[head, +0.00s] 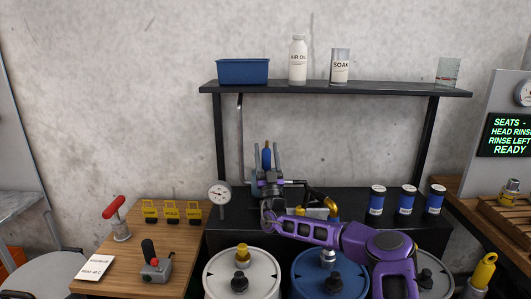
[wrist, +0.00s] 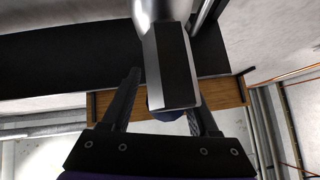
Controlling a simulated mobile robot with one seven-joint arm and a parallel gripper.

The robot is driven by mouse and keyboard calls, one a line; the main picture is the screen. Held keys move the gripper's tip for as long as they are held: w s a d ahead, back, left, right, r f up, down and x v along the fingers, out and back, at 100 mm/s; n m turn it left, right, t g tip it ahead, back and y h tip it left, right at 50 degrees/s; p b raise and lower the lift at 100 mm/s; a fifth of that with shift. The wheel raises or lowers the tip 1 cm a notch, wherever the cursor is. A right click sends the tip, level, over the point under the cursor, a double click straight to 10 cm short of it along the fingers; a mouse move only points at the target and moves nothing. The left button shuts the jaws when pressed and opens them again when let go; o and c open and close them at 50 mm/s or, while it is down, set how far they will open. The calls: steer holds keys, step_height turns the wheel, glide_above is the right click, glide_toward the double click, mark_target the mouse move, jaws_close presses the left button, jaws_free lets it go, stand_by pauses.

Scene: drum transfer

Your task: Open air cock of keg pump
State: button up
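My gripper (head: 267,150) is at the back of the black bench in the head view, its two dark fingers pointing up and apart. An upright blue part with a brownish tip (head: 266,158) shows between or behind the fingers; it may be the cock's handle, but I cannot tell. In the wrist view my gripper (wrist: 162,88) has its fingers spread. Contact cannot be made out. The keg pump is not clearly identifiable; my arm hides part of the area.
A white drum (head: 215,270) and a blue drum (head: 305,268) stand in front. A round gauge (head: 220,193) is left of my gripper. A black shelf (head: 380,90) with bottles is above. Several blue cans (head: 407,200) stand right. A wooden table (head: 130,245) is left.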

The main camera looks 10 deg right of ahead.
steer(key=shift+a+f, duration=0.1)
steer(key=shift+a, duration=0.05)
steer(key=shift+s+f, duration=0.25)
steer(key=v, duration=1.6)
steer(key=shift+s+f, duration=0.2)
steer(key=shift+s, duration=0.05)
